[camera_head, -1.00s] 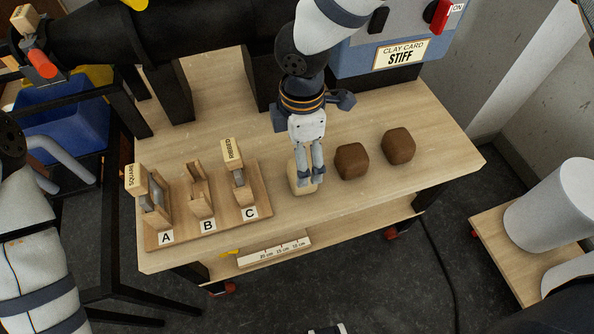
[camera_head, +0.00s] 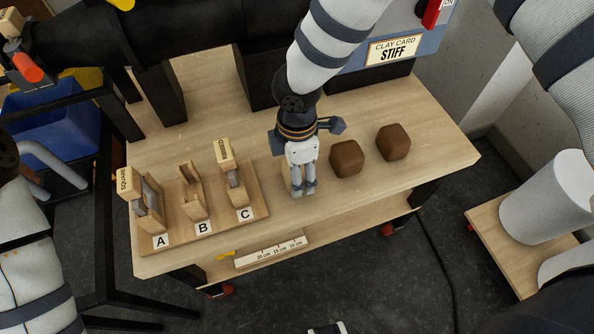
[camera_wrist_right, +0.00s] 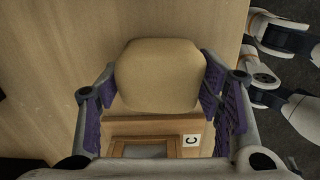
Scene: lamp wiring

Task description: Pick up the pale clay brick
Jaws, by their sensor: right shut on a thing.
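The pale clay brick (camera_wrist_right: 160,75) is a rounded tan block between the purple-padded fingers in the right wrist view. My right gripper (camera_head: 302,190) is shut on it, at the table top just right of slot C. In the head view the fingers and wrist hide most of the brick. I cannot tell whether it is touching the table.
Two brown clay bricks (camera_head: 346,159) (camera_head: 393,142) stand right of my gripper on the wooden table (camera_head: 410,190). A rack (camera_head: 205,222) with slots A, B and C stands left. A ruler strip (camera_head: 272,252) lies on the lower shelf. The "CLAY CARD STIFF" machine (camera_head: 425,45) is behind.

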